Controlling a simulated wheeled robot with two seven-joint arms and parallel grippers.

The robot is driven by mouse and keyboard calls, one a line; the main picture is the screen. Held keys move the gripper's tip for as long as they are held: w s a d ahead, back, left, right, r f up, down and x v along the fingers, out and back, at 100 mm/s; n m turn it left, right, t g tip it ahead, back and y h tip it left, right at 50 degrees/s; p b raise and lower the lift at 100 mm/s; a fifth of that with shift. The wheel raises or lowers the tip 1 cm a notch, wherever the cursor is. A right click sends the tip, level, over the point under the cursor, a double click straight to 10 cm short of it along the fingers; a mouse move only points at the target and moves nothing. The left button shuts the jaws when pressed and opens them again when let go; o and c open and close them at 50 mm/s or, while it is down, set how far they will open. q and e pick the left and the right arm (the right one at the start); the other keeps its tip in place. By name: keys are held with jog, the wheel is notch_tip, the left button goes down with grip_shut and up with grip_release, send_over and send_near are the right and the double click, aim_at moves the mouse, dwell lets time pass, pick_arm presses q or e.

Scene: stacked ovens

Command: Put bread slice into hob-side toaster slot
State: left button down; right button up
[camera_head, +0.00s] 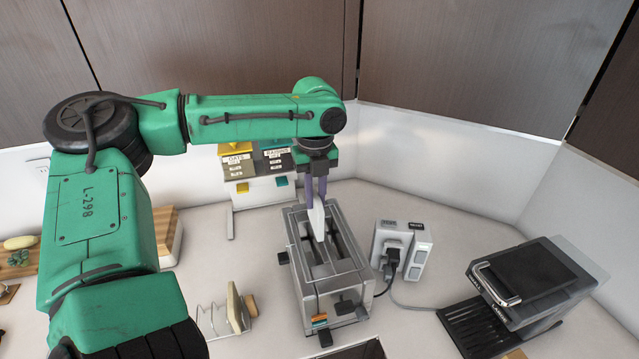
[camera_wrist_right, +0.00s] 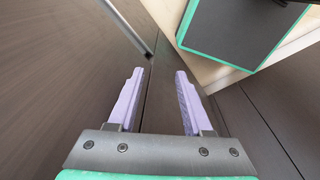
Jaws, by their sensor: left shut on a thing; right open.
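The silver toaster (camera_head: 352,288) stands on the counter, with two long slots running away from me. My left gripper (camera_head: 317,197) points down above the toaster's far end. Its purple fingers are shut on a pale bread slice (camera_head: 317,221), seen nearly edge-on and upright. The slice's lower end overlaps the slot area; I cannot tell whether it has entered a slot. Another bread slice (camera_head: 235,307) stands in a wire rack (camera_head: 212,321) left of the toaster. My right gripper (camera_wrist_right: 159,76) shows in the right wrist view, open and empty, in front of dark panels.
A white socket block (camera_head: 415,250) with a plugged cord stands right of the toaster. A black press-like appliance (camera_head: 530,275) is at the right. A labelled dispenser (camera_head: 262,190) stands behind, and a wooden board (camera_head: 166,236) lies left. Bare counter separates the rack and toaster.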

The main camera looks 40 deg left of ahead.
pick_arm(q)
notch_tip(320, 180, down, 8)
jog(key=s+b, duration=0.1)
jog(key=b, duration=0.1)
jog(key=shift+s+a+r, duration=0.15)
jog(key=shift+s+a, duration=0.2)
jog(key=shift+a, duration=0.05)
pick_arm(e)
jog(key=s, duration=0.1)
jog(key=s+a+f, duration=0.1)
jog(key=s+f, duration=0.1)
jog(key=shift+a, duration=0.25)
jog(key=shift+r, duration=0.1)
pick_arm(q)
jog(key=c, duration=0.8)
grip_release()
jog(key=shift+o, duration=0.2)
pick_arm(e)
jog(key=shift+a, duration=0.15)
